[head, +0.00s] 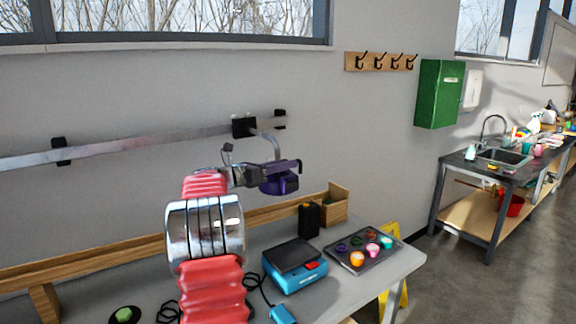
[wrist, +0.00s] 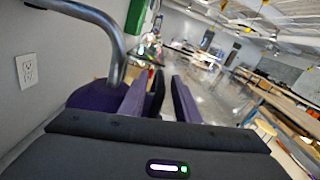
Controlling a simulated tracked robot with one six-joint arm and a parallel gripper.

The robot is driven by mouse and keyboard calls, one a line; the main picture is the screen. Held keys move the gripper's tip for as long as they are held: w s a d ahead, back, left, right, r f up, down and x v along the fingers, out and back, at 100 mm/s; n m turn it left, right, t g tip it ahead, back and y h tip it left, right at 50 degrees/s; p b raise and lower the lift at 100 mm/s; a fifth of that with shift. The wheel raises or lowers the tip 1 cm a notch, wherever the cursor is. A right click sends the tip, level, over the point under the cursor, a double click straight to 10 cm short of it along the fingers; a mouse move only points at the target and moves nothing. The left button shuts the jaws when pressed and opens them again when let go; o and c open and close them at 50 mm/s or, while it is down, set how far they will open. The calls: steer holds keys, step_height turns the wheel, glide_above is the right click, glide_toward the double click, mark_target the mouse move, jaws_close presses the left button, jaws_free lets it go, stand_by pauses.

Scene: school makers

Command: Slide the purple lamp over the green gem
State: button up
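The purple lamp (head: 279,184) hangs from a curved grey tube on the wall rail. It also shows in the wrist view (wrist: 85,95), to the left of my fingers. The green gem (head: 124,314) sits on a round dark disc at the bottom left of the head view, well left of the lamp and lower. My gripper (head: 297,165) is right at the lamp, overlapping its upper part. In the wrist view the two fingers (wrist: 160,98) stand apart. A dark piece shows between them near the left finger; I cannot tell whether it is part of the lamp.
The metal rail (head: 165,136) runs along the wall, with a black slider (head: 243,127) carrying the tube. Below, the bench (head: 340,287) holds a blue device (head: 295,275), a black box (head: 309,219) and a tray of coloured pots (head: 386,258). A wooden ledge lines the bench's back.

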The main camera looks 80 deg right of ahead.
steer(key=shift+x, duration=1.05)
steer(key=shift+c, duration=0.5)
jaws_close()
